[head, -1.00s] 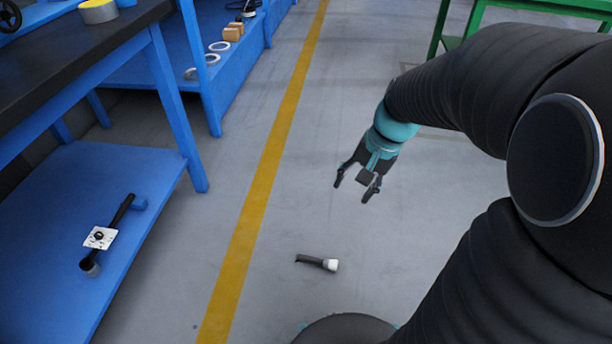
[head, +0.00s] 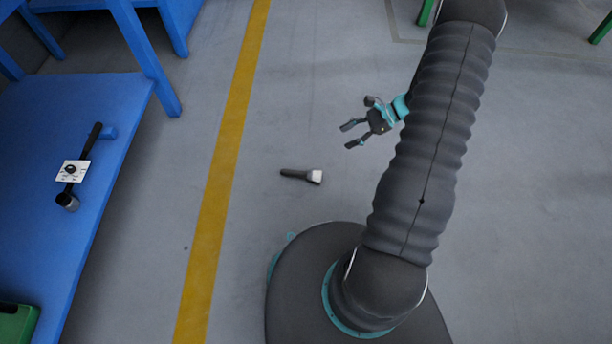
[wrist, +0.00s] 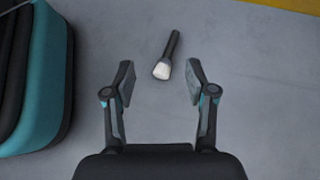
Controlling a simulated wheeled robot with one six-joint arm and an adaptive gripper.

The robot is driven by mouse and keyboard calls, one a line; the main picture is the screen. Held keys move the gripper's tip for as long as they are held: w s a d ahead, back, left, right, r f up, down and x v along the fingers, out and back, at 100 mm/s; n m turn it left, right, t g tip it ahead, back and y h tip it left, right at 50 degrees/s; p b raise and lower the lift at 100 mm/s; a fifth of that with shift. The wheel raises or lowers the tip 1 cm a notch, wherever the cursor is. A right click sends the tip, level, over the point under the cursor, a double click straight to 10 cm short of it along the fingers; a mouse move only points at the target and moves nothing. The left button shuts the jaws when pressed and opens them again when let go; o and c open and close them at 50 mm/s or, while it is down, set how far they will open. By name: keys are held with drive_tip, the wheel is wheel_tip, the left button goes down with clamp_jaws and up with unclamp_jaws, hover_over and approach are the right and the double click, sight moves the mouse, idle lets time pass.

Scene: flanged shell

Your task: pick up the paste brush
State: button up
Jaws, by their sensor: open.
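The paste brush (head: 302,175) lies on the grey floor in the head view, with a dark handle to the left and pale bristles to the right. In the wrist view the brush (wrist: 167,57) lies beyond and between my fingertips, bristle end towards me. My gripper (head: 348,134) is open and empty, up and to the right of the brush in the head view. In the wrist view my gripper (wrist: 160,82) has its two fingers wide apart, and nothing touches the brush.
A yellow floor line (head: 224,160) runs left of the brush. A blue bench shelf (head: 35,230) at the left holds a dark tool with a white plate (head: 72,171). My own round base is close below the brush. The floor around the brush is clear.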

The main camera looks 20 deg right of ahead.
sight(321, 173)
drive_tip(key=s+f+m+t, duration=0.1)
drive_tip(key=f+m, duration=0.1)
drive_tip(key=f, duration=0.3)
drive_tip(key=s+d+f+m+t+y, duration=0.1)
drive_tip(key=f+m, duration=0.1)
drive_tip(key=f, duration=0.3)
drive_tip(key=d+f+m+t+b, duration=0.1)
drive_tip(key=f+m, duration=0.1)
drive_tip(key=f, duration=0.4)
drive_tip(key=shift+s+d+y, duration=0.15)
drive_tip(key=shift+s+y, duration=0.25)
drive_tip(key=shift+s+f+t, duration=0.1)
drive_tip(key=shift+f+t, duration=0.2)
drive_tip(key=shift+f, duration=0.1)
drive_tip(key=shift+m, duration=0.3)
drive_tip(key=x, duration=0.7)
drive_tip(key=shift+a+f+b, duration=0.1)
drive_tip(key=shift+a+b, duration=0.2)
drive_tip(key=shift+x, duration=3.2)
drive_tip(key=shift+c, duration=0.2)
drive_tip(key=c, duration=1)
drive_tip(key=shift+r, duration=0.2)
